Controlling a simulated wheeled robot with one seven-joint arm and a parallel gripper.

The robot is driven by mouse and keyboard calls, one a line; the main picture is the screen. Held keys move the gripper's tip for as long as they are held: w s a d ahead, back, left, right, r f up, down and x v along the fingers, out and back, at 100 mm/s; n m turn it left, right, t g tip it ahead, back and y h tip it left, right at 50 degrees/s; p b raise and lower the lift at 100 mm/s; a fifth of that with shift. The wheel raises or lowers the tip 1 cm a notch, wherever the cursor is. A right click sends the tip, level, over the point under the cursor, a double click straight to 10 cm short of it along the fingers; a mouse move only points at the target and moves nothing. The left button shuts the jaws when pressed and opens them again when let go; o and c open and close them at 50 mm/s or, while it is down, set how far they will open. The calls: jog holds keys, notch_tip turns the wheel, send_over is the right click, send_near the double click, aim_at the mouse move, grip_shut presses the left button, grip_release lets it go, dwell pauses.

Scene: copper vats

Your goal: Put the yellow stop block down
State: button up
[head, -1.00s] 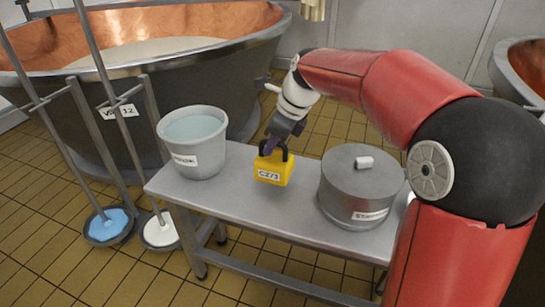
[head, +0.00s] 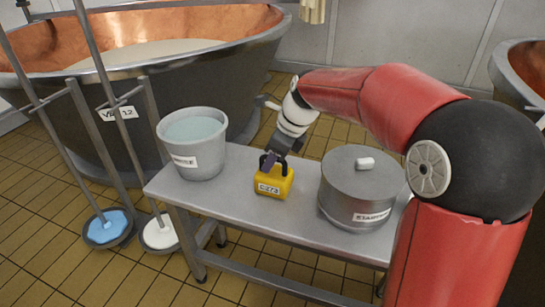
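The yellow stop block (head: 274,181) with a dark handle and a white label sits low at the bench top (head: 238,205), between a bucket and a lidded pot. Its base appears to touch the bench surface. My gripper (head: 272,160) is at the handle, with its fingers around it from above; it looks shut on the handle. The fingertips are partly hidden by the handle and the wrist.
A grey bucket (head: 204,160) of pale liquid stands to the left on the bench. A lidded metal pot (head: 345,195) stands close to the right. Copper vats (head: 160,100) stand behind. Bare bench lies in front of the block.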

jog(key=shift+r, duration=0.1)
jog(key=p+v, duration=0.1)
jog(key=v, duration=1.1)
jog(key=shift+p, duration=0.3)
